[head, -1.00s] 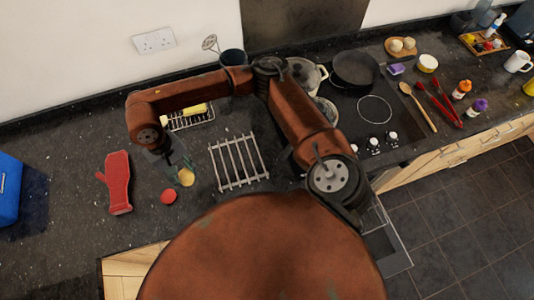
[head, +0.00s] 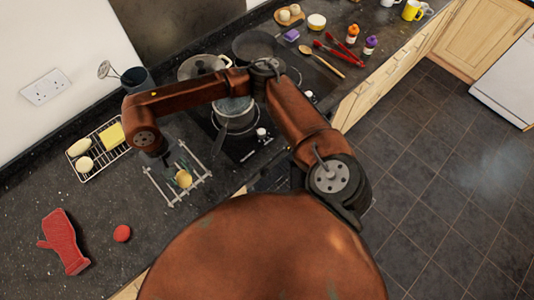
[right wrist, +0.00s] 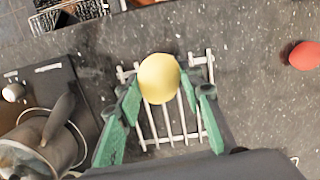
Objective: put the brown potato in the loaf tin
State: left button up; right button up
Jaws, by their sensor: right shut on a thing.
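My right gripper (head: 176,168) is shut on a yellowish, potato-like oval (head: 183,179). In the right wrist view, the green fingers (right wrist: 158,100) stand on either side of this oval (right wrist: 159,78). It is held above the pale metal trivet (head: 160,190), and its height over the bars is hard to judge. I see nothing plainly brown that is a potato, and I cannot make out a loaf tin in either view. My left gripper is not in view.
A wire rack (head: 101,160) with pale ovals and a yellow block stands behind left. A red ball (head: 122,233) and red oven mitt (head: 64,243) lie at front left. A saucepan (head: 236,120) stands on the hob. The counter between rack and mitt is clear.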

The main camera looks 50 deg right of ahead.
aim_at(299, 189)
jog(key=u, duration=0.05)
jog(key=k, duration=2.1)
jog(key=z, duration=0.25)
jog(key=i, duration=1)
